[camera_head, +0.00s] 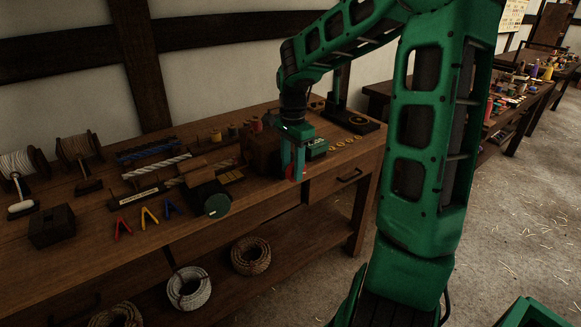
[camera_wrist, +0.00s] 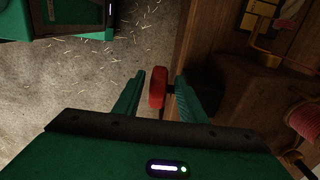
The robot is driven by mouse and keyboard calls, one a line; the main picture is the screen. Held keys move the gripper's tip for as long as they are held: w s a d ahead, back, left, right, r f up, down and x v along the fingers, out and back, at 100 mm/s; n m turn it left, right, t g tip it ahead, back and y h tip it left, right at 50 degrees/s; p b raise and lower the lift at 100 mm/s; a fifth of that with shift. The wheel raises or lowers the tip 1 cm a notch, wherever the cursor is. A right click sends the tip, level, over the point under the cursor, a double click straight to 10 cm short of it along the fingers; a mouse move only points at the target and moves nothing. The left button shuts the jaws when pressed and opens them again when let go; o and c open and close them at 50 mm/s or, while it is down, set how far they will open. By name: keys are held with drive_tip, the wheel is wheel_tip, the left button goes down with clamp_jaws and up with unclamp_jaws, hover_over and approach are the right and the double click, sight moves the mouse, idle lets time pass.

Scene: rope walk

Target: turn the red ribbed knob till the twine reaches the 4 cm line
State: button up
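The red knob (camera_head: 298,173) is at the right front of a dark wooden block (camera_head: 262,152) on the workbench. In the wrist view the knob (camera_wrist: 157,88) sits between my two fingers, seen edge-on, so its ribs do not show clearly. My gripper (camera_head: 291,160) points down at the knob. In the wrist view my gripper (camera_wrist: 158,95) is open, with a clear gap left of the knob and a narrower one on its right. I cannot make out the twine or the 4 cm line in either view.
The workbench (camera_head: 85,240) holds spools, rope lengths, a green-ended cylinder (camera_head: 217,205) and coloured clips (camera_head: 149,217) left of my gripper. A dark stand (camera_head: 355,120) is behind it. Rope coils (camera_head: 188,288) lie on the lower shelf. The floor at right is open.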

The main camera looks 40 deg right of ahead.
drive_tip(key=shift+c, duration=0.4)
clamp_jaws()
drive_tip(key=shift+r, duration=0.1)
drive_tip(key=shift+w+d+y, duration=0.1)
drive_tip(key=shift+d+y, duration=0.15)
drive_tip(key=shift+y, duration=0.45)
drive_tip(key=shift+d+r+y, duration=0.1)
drive_tip(key=shift+d+y, duration=0.2)
drive_tip(key=shift+y, duration=0.85)
drive_tip(key=shift+d+r+y, duration=0.1)
drive_tip(key=shift+d+y, duration=0.15)
drive_tip(key=shift+y, duration=0.9)
drive_tip(key=shift+w, duration=0.1)
